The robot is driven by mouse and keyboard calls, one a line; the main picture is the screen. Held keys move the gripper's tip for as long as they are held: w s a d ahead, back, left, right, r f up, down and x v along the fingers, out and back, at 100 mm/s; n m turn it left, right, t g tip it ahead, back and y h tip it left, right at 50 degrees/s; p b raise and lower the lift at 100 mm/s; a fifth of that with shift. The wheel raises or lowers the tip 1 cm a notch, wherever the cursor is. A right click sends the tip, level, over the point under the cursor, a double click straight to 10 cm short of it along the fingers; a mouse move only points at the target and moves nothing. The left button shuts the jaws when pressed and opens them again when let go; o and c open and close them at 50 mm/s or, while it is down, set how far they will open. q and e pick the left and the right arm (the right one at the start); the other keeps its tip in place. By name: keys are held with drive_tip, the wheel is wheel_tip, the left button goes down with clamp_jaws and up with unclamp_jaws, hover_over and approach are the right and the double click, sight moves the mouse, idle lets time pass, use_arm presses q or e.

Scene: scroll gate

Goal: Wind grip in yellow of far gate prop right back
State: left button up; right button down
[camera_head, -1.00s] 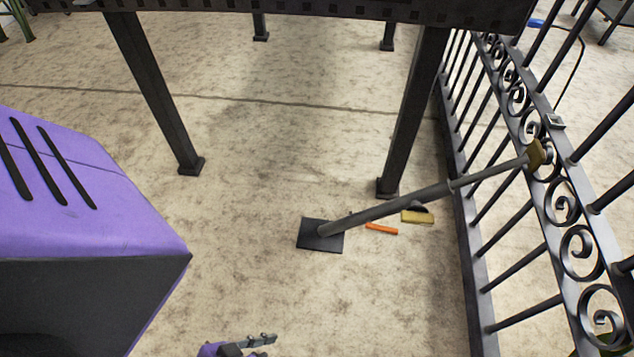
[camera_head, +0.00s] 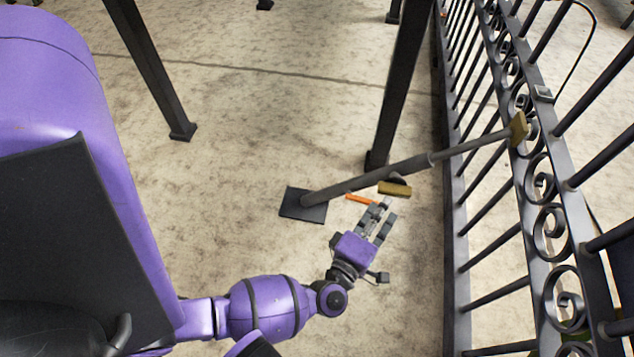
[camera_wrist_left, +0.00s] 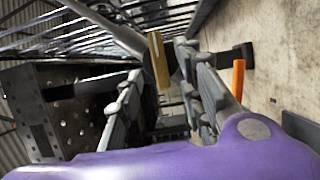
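The gate prop (camera_head: 375,180) is a grey telescoping tube. It slants up from a dark square foot plate (camera_head: 303,205) on the floor to a brownish-yellow head pad (camera_head: 519,129) against the gate. A yellow block-shaped grip (camera_head: 394,188) shows just below the tube's middle, beside a dark part. My left gripper (camera_head: 385,209) is open, just short of the yellow grip. In the left wrist view the yellow grip (camera_wrist_left: 158,60) appears between the spread fingertips (camera_wrist_left: 161,63); contact cannot be told. My right gripper is out of view.
An orange bar (camera_head: 361,199) lies close left of my left fingers; it also shows in the wrist view (camera_wrist_left: 238,80). The black scrollwork gate (camera_head: 540,190) stands on the right. Dark table legs (camera_head: 400,90) rise behind the prop. The floor at left centre is clear.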

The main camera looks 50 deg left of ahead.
sight(392, 195)
use_arm(q)
drive_tip(key=b+x, duration=0.2)
drive_tip(key=x, duration=0.4)
drive_tip(key=shift+w, duration=0.45)
drive_tip(key=shift+c, duration=0.6)
clamp_jaws()
